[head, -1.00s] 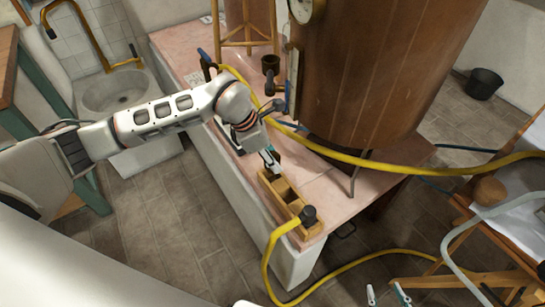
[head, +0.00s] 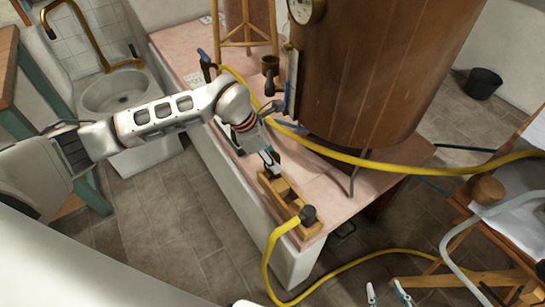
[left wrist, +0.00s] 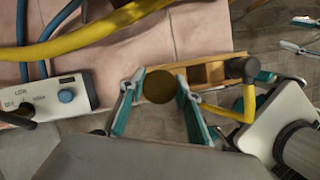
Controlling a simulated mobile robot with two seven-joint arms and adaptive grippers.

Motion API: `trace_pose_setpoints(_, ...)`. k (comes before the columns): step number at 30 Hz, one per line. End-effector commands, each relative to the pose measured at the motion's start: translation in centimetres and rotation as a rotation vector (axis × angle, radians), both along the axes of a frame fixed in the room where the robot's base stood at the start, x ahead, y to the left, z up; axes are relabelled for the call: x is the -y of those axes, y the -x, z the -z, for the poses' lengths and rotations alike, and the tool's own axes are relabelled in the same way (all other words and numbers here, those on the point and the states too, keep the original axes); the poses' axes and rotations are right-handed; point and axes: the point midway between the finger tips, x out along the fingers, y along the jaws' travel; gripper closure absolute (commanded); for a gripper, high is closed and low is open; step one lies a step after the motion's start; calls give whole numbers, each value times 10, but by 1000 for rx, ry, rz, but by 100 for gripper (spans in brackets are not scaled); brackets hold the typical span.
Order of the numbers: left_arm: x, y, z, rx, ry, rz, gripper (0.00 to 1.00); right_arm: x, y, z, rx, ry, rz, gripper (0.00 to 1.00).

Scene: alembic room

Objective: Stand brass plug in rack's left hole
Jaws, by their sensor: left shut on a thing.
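The wooden rack (head: 302,232) lies along the front edge of the pink-topped counter. My left gripper (head: 272,170) is at the rack's far end, which is its left end in the left wrist view. There its fingers (left wrist: 158,98) are shut on the brass plug (left wrist: 160,87), seen end-on as a dark round disc over that end of the rack (left wrist: 209,74). The plug hides what is under it, so I cannot tell whether it is inside the hole. My right gripper (head: 386,294) is open and empty at the bottom edge.
A yellow hose with a black end (head: 308,215) sits at the rack's near end. Another yellow hose (head: 400,167) crosses the counter below the large copper-brown vessel (head: 375,70). A control box with a blue knob (left wrist: 50,95) is left of my left gripper.

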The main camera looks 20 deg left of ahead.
Motion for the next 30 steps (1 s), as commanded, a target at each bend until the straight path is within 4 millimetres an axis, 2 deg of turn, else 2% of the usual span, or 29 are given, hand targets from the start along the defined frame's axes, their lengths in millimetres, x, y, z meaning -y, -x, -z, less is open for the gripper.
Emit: trace_pose_setpoints(30,0,0,11,0,0,0,92,0,2,4,-5,0,1,60)
